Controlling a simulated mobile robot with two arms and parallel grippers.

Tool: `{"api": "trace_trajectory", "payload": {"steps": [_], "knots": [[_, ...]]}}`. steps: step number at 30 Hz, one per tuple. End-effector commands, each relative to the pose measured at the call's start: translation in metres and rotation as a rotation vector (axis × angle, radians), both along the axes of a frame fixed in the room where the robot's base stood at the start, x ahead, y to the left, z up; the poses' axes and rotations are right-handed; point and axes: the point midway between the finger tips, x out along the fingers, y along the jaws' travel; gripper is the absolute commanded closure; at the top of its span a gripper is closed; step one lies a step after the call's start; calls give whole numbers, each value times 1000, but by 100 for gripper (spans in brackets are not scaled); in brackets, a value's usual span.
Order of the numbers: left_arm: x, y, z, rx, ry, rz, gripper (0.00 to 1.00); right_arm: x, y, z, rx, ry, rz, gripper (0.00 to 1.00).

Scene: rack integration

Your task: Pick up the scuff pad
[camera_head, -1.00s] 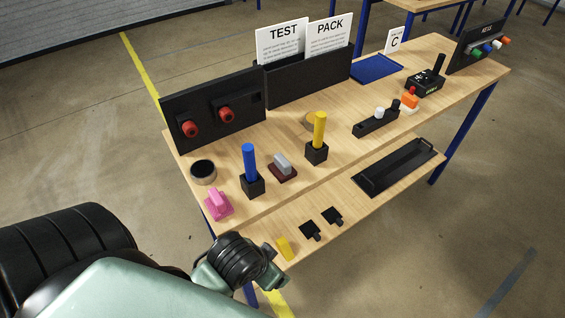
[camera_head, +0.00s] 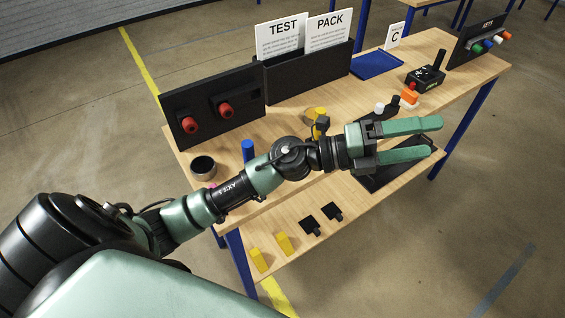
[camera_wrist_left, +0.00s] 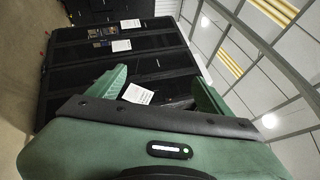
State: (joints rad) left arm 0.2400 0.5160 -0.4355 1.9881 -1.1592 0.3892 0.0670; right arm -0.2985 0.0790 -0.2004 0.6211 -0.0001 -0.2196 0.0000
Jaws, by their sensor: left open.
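The scuff pad cannot be made out now. The maroon pad with a grey grip, seen earlier on the tabletop between the blue and yellow handles, is hidden behind my left arm. My left gripper (camera_head: 432,138) is open and empty. Its green fingers point right, in front of the table's front edge and above the lower shelf's black tray. In the left wrist view the open fingers (camera_wrist_left: 160,84) frame dark cabinets with white labels; no pad shows there. My right gripper is not in view.
The wooden table (camera_head: 290,112) carries a black panel with red knobs (camera_head: 213,105), a black cup (camera_head: 203,168), a blue handle (camera_head: 248,150), a blue tray (camera_head: 376,65) and a black box (camera_head: 425,78). Yellow blocks (camera_head: 283,243) and black pieces (camera_head: 310,225) lie on the lower shelf (camera_head: 277,268).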

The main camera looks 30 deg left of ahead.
Motion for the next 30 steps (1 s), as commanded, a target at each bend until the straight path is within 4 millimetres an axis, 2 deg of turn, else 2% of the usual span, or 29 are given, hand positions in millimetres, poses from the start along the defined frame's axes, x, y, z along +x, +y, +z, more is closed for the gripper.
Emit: {"api": "trace_trajectory", "payload": {"steps": [1, 2, 5, 6, 8, 9, 11, 12, 15, 18, 22, 30], "knots": [[-3, -10, -17, 182, -67, -91, 20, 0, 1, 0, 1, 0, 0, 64], [-6, -13, -32, 292, -96, -146, 20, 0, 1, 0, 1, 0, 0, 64], [-7, 6, -89, 677, -137, -301, 20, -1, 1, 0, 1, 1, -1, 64], [-4, 26, -112, 832, -127, -351, 20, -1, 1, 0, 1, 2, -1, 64], [2, 65, -140, 1055, -86, -409, 20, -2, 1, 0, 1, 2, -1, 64], [6, 96, -153, 1191, -44, -437, 20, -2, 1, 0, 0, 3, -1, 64], [10, 143, -165, 1371, 35, -466, 20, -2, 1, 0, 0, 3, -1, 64], [11, 173, -169, 1474, 93, -479, 20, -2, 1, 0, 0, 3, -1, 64], [10, 236, -166, 1664, 233, -491, 20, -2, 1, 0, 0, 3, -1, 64], [6, 274, -159, 1769, 336, -492, 20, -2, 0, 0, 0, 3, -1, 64], [2, 293, -160, 1819, 397, -495, 20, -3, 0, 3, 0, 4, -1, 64], [2, 292, -188, 1818, 400, -500, 20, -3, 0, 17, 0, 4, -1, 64]]}}
